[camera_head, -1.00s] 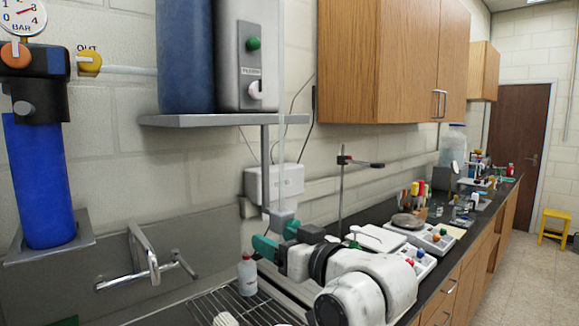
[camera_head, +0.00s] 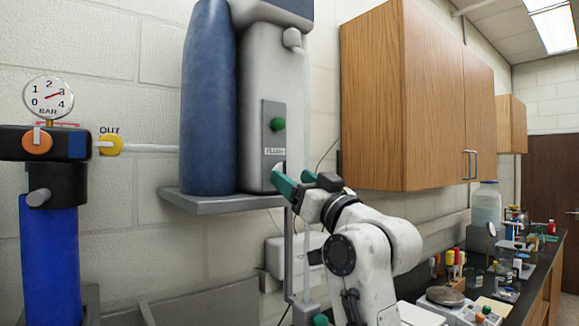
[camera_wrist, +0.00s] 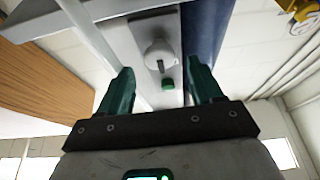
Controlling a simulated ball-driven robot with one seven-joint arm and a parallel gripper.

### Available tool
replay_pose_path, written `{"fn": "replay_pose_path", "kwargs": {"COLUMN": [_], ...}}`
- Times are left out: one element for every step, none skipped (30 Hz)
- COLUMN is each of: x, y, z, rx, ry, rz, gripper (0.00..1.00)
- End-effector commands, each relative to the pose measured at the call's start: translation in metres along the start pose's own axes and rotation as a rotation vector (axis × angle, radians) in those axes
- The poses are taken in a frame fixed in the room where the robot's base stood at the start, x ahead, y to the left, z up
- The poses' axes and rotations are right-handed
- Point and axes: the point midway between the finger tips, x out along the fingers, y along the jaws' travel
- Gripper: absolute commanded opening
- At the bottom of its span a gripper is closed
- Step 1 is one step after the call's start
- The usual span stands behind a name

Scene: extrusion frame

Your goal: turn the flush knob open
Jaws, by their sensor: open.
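The flush knob is a white round knob with a narrow grip on the grey panel (camera_head: 274,115) of the wall unit. In the wrist view the knob (camera_wrist: 158,51) lies between and beyond my two green fingertips, with no visible contact. In the head view it is mostly hidden behind my gripper (camera_head: 289,174), just under the FLUSH label (camera_head: 275,151). My gripper is open and empty, and its fingers point at the panel. The gripper also shows in the wrist view (camera_wrist: 160,68). A green button (camera_head: 277,124) sits above the knob on the same panel.
A grey shelf (camera_head: 220,204) carries the unit and a blue cylinder (camera_head: 208,105). A wooden cabinet (camera_head: 375,105) hangs to the right of my arm. A blue filter with a pressure gauge (camera_head: 48,95) is at the left. The counter at right is cluttered.

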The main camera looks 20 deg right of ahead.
Motion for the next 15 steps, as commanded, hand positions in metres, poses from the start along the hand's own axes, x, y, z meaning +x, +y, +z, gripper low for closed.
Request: {"fn": "replay_pose_path", "kwargs": {"x": [0.009, 0.012, 0.017, 0.019, 0.021, 0.024, 0.025, 0.026, 0.027, 0.028, 0.028, 0.028, 0.028, 0.028, 0.028], "y": [0.0, 0.0, 0.0, 0.0, 0.0, 0.0, 0.0, 0.0, 0.0, 0.0, 0.0, 0.0, 0.0, 0.0, 0.0], "z": [-0.003, -0.003, -0.002, -0.002, -0.002, -0.001, -0.001, -0.001, 0.0, 0.0, 0.0, 0.0, 0.001, 0.001, 0.001], "rx": [0.0, 0.0, 0.0, 0.0, 0.0, 0.0, 0.001, 0.0, 0.0, 0.0, 0.0, 0.0, 0.0, 0.0, 0.0], "ry": [0.0, 0.0, -0.001, 0.0, 0.0, 0.0, 0.0, 0.0, 0.0, 0.0, 0.0, 0.0, 0.0, 0.0, 0.0], "rz": [0.0, 0.0, 0.0, 0.0, 0.0, 0.0, 0.0, 0.0, 0.0, 0.0, 0.0, 0.0, 0.0, 0.0, 0.0], "gripper": [0.65, 0.65, 0.65, 0.65, 0.65, 0.65, 0.65, 0.65, 0.65, 0.65, 0.65, 0.65, 0.65, 0.65, 0.65]}}
